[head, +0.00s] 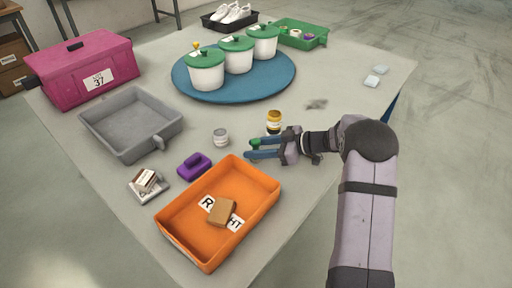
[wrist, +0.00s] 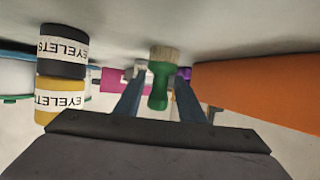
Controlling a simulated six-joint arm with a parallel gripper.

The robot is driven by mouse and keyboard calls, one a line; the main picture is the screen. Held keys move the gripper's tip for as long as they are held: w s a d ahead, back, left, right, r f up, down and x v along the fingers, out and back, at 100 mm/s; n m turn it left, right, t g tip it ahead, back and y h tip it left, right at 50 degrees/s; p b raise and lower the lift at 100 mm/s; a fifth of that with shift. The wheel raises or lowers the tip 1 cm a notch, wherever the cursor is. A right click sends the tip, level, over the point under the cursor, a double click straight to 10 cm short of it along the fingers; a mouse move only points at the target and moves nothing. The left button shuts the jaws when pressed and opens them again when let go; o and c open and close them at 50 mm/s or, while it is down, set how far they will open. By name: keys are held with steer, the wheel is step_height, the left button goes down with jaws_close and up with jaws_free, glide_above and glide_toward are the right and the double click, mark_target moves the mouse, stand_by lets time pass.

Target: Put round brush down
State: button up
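The round brush (wrist: 158,88) has a green handle and pale bristles. In the wrist view it stands between the two blue fingers of my gripper (wrist: 160,90), bristles against or close to the grey table surface, handle pointing away from it. A gap shows beside the handle, so the fingers look open around it. In the head view my gripper (head: 250,148) is low over the table, fingers apart, and only a bit of green of the brush (head: 256,142) shows by the far finger. I cannot tell exactly whether the bristles touch the table.
An eyelet jar (head: 274,122) stands close behind my gripper; in the wrist view eyelet jars (wrist: 62,95) show at left. An orange tray (head: 186,249) is in front, with a brown block (head: 222,213).

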steer(key=shift+r, duration=0.1)
steer(key=shift+r, duration=0.15)
steer(key=p+v, duration=0.2)
steer(key=v, duration=1)
